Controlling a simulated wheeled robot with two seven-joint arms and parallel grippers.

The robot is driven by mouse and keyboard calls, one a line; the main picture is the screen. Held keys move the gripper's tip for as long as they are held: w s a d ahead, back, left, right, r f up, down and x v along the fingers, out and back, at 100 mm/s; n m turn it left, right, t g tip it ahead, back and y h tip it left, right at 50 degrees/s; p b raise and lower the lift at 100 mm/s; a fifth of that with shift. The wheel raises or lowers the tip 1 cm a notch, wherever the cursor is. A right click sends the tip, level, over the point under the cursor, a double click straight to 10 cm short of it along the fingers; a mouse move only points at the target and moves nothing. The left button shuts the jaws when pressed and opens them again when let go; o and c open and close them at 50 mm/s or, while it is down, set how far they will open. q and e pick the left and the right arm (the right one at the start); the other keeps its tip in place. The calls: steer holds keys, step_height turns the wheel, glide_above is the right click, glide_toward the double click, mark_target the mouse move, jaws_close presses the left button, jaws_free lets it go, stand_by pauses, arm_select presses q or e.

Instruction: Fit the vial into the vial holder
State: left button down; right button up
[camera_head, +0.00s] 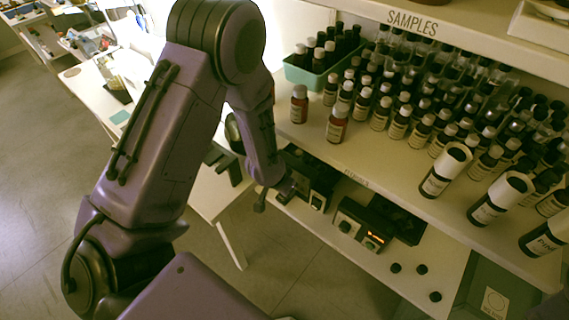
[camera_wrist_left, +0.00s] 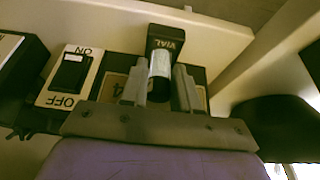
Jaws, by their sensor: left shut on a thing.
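In the left wrist view, my left gripper (camera_wrist_left: 160,92) is shut on a small vial (camera_wrist_left: 160,64). The vial has a pale, shiny side and a dark end between the two grey fingers. It lies in line with a black vial holder (camera_wrist_left: 166,37) marked "VIAL", directly beyond the fingertips. I cannot tell whether the vial is inside the holder or only in front of it. In the head view, my left gripper (camera_head: 284,189) is at the lower shelf beside a black device (camera_head: 316,187); the vial is hidden there. My right gripper is not in view.
An ON/OFF switch (camera_wrist_left: 73,72) sits left of the fingers. Another black device (camera_head: 365,229) with an orange display stands to the right on the lower shelf (camera_head: 420,285), near several black caps. Crowded bottles and a green bin (camera_head: 304,77) fill the upper shelf.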

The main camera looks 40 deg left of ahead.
arm_select(q)
steer(key=c, duration=0.8)
jaws_free()
steer(key=shift+r, duration=0.25)
steer(key=p+v, duration=0.1)
steer(key=v, duration=1.1)
steer(key=s+d+f+n, duration=0.1)
steer(key=s+f+n, duration=0.45)
steer(key=f, duration=0.75)
steer(key=s+a+f+y, duration=0.1)
steer(key=s+f, duration=0.1)
steer(key=s, duration=0.2)
steer(key=s+a+f+n+g+y, duration=0.1)
steer(key=s+f, duration=0.1)
steer(key=s, duration=0.3)
steer(key=s+a+f+n+y, duration=0.1)
steer(key=s+f, duration=0.1)
steer(key=s, duration=0.2)
steer(key=shift+s+f+y, duration=0.25)
steer(key=shift+y, duration=0.15)
